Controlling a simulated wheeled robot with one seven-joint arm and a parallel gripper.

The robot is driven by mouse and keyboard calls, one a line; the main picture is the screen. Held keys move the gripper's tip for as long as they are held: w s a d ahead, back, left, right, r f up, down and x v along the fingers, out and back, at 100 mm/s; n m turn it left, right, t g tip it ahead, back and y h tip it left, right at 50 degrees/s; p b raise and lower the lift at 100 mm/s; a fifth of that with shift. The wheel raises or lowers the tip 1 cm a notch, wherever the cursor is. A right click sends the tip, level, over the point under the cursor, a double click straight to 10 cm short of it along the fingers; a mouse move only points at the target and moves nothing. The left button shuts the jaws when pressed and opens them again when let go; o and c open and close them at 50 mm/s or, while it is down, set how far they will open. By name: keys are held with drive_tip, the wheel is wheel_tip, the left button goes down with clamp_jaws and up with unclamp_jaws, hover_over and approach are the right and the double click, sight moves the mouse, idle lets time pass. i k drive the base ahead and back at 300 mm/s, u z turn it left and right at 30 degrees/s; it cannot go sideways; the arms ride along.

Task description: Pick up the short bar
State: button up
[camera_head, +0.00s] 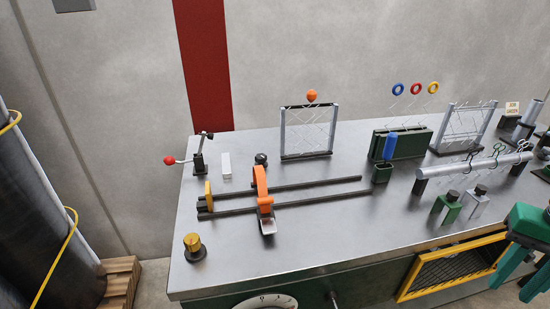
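No piece is marked as the short bar, and I cannot tell for sure which one it is. A small pale upright block (226,166) stands at the back left of the metal table (330,240). A grey horizontal bar (460,167) rests on dark supports at the right. My green gripper (522,275) is at the right edge, partly cut off, off the table's front. Its fingers are apart with nothing seen between them, far from the pale block.
A red-knobbed lever (169,160) and a yellow-topped knob (193,243) stand at the left. Wire frames (283,133) and a dark green slotted block (410,142) stand at the back. The table's front middle is clear.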

sight(226, 158)
drive_tip(key=z, duration=2.35)
drive_tip(key=k, duration=2)
drive_tip(key=u, duration=1.2)
drive_tip(key=i, duration=1)
drive_tip(key=z, duration=0.05)
